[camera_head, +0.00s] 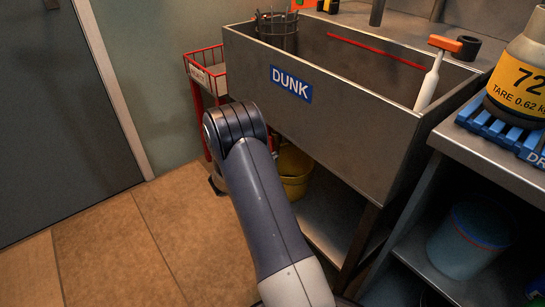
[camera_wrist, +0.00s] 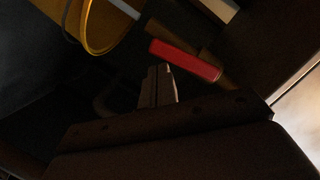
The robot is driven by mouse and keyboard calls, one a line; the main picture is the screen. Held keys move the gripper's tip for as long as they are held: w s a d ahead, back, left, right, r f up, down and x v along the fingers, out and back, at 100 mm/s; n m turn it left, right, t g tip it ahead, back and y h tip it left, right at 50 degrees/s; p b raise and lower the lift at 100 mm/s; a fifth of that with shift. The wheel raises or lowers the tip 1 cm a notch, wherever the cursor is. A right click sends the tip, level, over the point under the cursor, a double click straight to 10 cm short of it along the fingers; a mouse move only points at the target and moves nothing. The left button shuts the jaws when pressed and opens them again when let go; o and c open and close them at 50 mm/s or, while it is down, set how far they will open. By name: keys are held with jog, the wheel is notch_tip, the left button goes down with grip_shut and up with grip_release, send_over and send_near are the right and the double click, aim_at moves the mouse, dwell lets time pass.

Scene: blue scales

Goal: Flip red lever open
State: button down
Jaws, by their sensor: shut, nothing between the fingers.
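A red lever handle (camera_wrist: 185,60) shows in the wrist view, just above and to the right of my fingertips. It runs slantwise, and a dull brownish bar or pipe continues near it in the dark. My gripper (camera_wrist: 158,84) is shut with its fingers together and nothing between them. The fingertips point toward the lever and look very close to it; I cannot tell whether they touch. In the head view my arm reaches down in front of the sink, and the gripper and lever are hidden behind it.
The steel sink (camera_head: 330,115) with the DUNK label (camera_head: 291,84) stands above. A yellow bucket (camera_head: 296,170) is below it and also shows in the wrist view (camera_wrist: 103,28). A red rack (camera_head: 206,78) stands left. A shelf with a tub (camera_head: 468,240) is right. Open floor lies left.

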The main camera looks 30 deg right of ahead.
jog(key=shift+w+f, duration=0.25)
jog(key=shift+w, duration=0.05)
jog(key=shift+w+f, duration=0.1)
jog(key=shift+w, duration=0.05)
dwell(0.4)
jog(key=shift+a, duration=0.2)
